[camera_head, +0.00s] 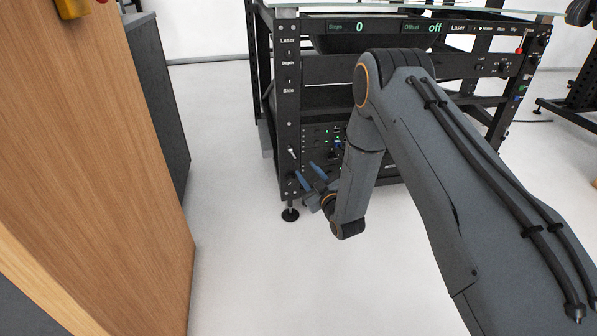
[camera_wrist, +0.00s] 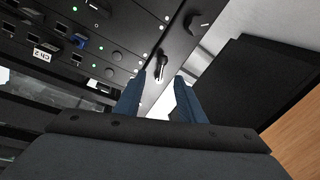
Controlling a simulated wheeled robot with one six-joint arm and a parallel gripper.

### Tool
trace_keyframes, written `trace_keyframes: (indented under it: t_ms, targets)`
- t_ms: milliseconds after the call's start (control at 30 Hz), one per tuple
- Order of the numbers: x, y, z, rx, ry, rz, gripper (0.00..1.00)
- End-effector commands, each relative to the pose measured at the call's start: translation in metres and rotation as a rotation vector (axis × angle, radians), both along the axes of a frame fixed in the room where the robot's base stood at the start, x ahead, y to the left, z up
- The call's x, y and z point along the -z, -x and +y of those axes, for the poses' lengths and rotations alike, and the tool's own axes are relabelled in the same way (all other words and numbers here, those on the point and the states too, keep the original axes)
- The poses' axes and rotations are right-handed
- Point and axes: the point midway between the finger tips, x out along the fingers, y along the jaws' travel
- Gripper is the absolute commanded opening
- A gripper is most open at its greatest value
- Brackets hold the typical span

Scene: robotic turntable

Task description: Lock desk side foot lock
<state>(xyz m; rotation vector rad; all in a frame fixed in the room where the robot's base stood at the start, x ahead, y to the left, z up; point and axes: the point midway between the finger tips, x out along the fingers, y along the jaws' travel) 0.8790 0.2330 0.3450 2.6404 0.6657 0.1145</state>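The dark rack's left front post (camera_head: 288,115) carries small levers. In the head view one pale lever (camera_head: 292,153) shows on the lower post, above a round foot (camera_head: 290,214) on the floor. In the wrist view a small metal lever (camera_wrist: 161,65) on the dark post stands just beyond and between the fingertips. A second knob or lever (camera_wrist: 197,21) sits farther up and right. My gripper (camera_head: 305,169), with blue fingers, is close to the lower post; it also shows in the wrist view (camera_wrist: 160,77). It is open and appears empty. Contact with the lever cannot be told.
A panel (camera_wrist: 95,50) with ports, knobs and green lights lies beside the post. A wooden cabinet (camera_head: 130,150) and a dark grey unit (camera_head: 160,100) stand at left. White floor (camera_head: 235,230) between them and the rack is clear.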

Motion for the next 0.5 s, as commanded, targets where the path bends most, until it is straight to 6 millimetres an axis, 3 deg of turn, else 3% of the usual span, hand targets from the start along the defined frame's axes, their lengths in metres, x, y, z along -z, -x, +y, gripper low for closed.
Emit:
trace_keyframes:
  t_ms: [167,500]
  targets:
    - [0.006,-0.007,0.007,-0.008,-0.007,-0.024,0.36]
    - [0.007,-0.051,0.031,-0.007,-0.007,-0.022,0.36]
